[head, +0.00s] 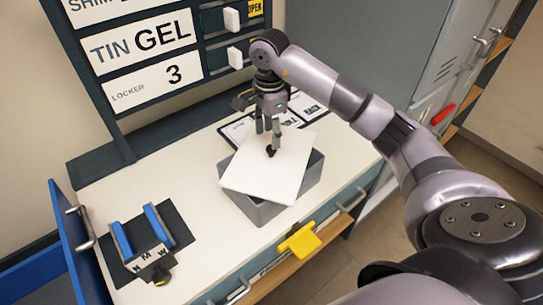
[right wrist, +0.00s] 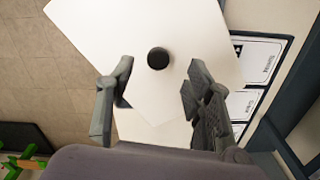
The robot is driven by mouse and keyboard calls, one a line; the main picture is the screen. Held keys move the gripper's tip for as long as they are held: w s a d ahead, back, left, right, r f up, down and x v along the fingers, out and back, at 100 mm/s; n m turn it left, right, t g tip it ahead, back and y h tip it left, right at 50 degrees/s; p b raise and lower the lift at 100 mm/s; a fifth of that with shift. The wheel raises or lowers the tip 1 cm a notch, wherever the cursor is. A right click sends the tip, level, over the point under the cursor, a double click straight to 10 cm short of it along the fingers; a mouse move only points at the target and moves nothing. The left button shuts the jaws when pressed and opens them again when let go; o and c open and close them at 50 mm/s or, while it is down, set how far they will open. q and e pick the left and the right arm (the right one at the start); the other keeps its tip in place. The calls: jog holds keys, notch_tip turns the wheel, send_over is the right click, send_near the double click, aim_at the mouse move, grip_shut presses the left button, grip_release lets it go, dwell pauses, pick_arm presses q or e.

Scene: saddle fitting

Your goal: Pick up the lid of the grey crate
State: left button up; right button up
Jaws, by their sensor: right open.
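The grey crate (head: 258,211) stands on the white worktop. Its white lid (head: 262,178) lies on top, turned askew so its corners overhang the crate's rim. A small black knob (head: 271,150) sits on the lid. My right gripper (head: 268,129) is above the knob, pointing down with its fingers apart. In the right wrist view the open right gripper (right wrist: 158,100) shows the knob (right wrist: 158,58) beyond its fingertips, with nothing between them. The lid (right wrist: 150,30) fills much of that view. My left gripper is not in view.
A fixture with blue rails (head: 140,238) stands on a dark mat at the left of the worktop (head: 180,185). Labelled cards (head: 305,107) lie behind the crate. A yellow handle (head: 298,240) is on the front edge. A signboard (head: 145,50) stands at the back.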

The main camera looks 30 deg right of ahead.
aim_at(271, 154)
jog(key=f, duration=0.1)
jog(key=f+p, duration=0.1)
jog(key=f, duration=0.1)
jog(key=shift+s+d+f+p, duration=0.15)
jog(key=shift+s+f+p, duration=0.05)
jog(key=shift+f+p, duration=0.1)
jog(key=shift+f, duration=0.6)
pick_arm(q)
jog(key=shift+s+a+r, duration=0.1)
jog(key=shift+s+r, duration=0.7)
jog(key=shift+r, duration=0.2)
pick_arm(e)
jog(key=shift+w, duration=0.1)
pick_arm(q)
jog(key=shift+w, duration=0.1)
pick_arm(e)
jog(key=shift+c, duration=0.3)
jog(key=shift+c, duration=0.7)
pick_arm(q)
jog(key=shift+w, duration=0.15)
pick_arm(e)
grip_shut()
jog(key=shift+r, duration=0.1)
